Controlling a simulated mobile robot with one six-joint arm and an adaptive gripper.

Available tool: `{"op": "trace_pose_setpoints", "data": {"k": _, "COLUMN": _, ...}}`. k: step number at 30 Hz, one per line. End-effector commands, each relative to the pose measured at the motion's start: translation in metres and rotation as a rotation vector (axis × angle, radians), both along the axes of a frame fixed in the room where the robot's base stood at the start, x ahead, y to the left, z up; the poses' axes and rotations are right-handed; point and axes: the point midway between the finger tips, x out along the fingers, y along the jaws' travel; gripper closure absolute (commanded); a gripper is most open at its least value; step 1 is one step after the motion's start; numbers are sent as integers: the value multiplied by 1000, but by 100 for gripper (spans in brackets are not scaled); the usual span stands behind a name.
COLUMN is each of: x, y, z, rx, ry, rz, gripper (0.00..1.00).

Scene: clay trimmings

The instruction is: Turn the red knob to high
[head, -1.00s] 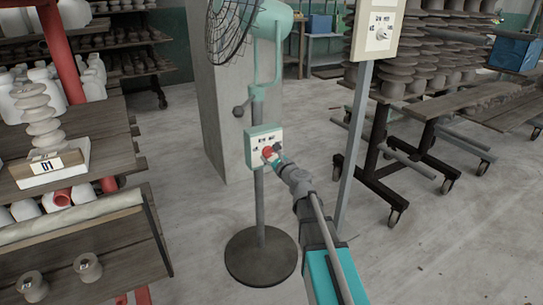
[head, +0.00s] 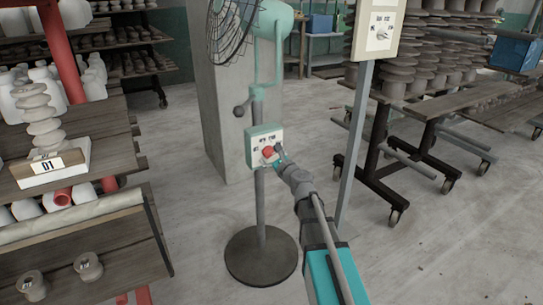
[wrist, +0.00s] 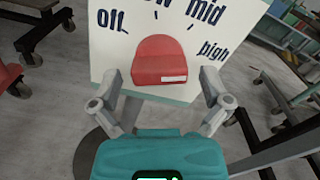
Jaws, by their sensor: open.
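The red knob (head: 267,152) sits on the pale panel of a teal control box (head: 249,147) on the fan's stand. In the wrist view the red knob (wrist: 158,60) is at the centre, with a white strip low on its right side. Labels off, mid and high show around it on the panel (wrist: 115,60); another label is cut off at the top. Which label the knob points to, I cannot tell. My gripper (wrist: 160,80) is open, one finger on each side of the knob with gaps visible. My gripper (head: 276,157) also shows in the head view at the box.
The fan's round base (head: 261,257) stands on the floor below. A second box with a pale knob (head: 381,35) is on a post at right. Wheeled racks (head: 400,150) stand behind it. A shelf with the D1 sign (head: 47,165) is at left. Floor between is clear.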

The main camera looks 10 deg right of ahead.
Motion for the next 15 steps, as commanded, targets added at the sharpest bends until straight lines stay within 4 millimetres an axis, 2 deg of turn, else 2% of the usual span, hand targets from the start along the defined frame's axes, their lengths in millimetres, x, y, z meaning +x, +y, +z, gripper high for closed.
{"op": "trace_pose_setpoints", "data": {"k": 8, "x": -29, "y": -8, "z": 0, "rx": 0, "ry": 1, "rz": -1, "gripper": 3}}
{"op": "trace_pose_setpoints", "data": {"k": 15, "x": -67, "y": -20, "z": 0, "rx": 0, "ry": 0, "rz": -2, "gripper": 3}}
